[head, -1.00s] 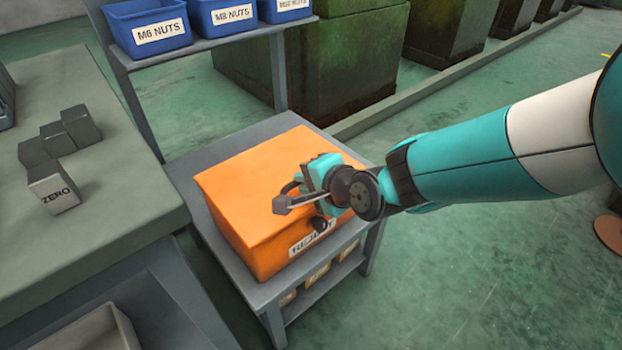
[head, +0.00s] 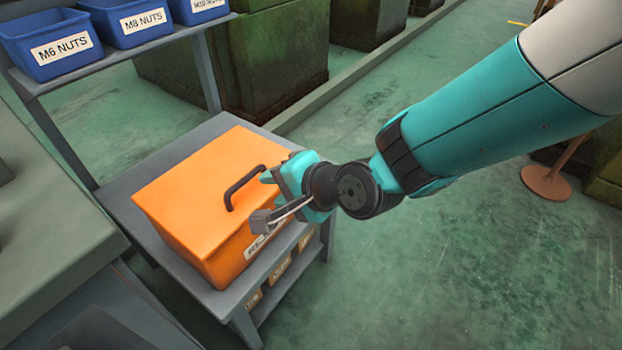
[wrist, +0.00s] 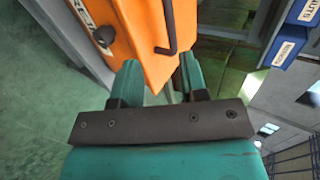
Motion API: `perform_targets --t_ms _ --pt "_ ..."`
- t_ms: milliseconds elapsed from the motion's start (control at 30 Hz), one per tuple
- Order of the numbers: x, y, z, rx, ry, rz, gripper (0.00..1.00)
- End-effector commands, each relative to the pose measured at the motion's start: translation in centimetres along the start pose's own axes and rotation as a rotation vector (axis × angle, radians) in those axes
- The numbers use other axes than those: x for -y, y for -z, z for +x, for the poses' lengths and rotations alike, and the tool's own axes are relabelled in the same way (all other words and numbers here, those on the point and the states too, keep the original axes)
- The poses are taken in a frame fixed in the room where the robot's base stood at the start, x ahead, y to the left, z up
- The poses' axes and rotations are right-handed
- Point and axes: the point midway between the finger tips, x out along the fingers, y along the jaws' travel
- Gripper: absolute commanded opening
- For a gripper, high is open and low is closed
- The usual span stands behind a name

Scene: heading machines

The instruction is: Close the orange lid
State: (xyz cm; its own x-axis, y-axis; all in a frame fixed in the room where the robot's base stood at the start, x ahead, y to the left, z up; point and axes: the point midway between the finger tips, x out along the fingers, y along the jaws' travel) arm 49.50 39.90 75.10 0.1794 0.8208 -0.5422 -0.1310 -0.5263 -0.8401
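The orange lid (head: 195,185) lies flat on top of the orange box (head: 205,255), and no gap shows along the edges in view. A black bar handle (head: 240,186) stands on the lid. The lid and handle (wrist: 172,30) also show in the wrist view. My gripper (head: 264,192) is at the right front of the box, close to the handle. In the wrist view my gripper (wrist: 159,68) has its fingers apart with nothing held between them, and the handle is beyond the fingertips. My gripper covers part of the box's front label.
The box stands on a grey shelf unit (head: 165,176) with smaller labelled bins below. Blue nut bins (head: 140,22) sit on a rack behind. A grey bench (head: 50,250) is at the left. The green floor (head: 440,260) at the right is mostly clear.

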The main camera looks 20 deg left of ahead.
Motion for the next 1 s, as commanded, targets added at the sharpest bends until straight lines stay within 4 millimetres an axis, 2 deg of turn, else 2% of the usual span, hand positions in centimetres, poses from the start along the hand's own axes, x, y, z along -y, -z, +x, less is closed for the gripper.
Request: perform_targets --t_ms 33,200,400,567,1000 --pt "0.2 0.1 -1.5 -0.004 0.001 0.002 0.40" --pt "0.1 0.1 -5.3 -0.002 0.001 0.001 0.40" --pt "0.1 0.0 -8.0 -0.002 0.001 -0.001 0.40" --pt "0.0 0.0 -8.7 -0.001 0.000 -0.002 0.40" --pt "0.0 0.0 -8.6 -0.001 0.001 -0.002 0.40"
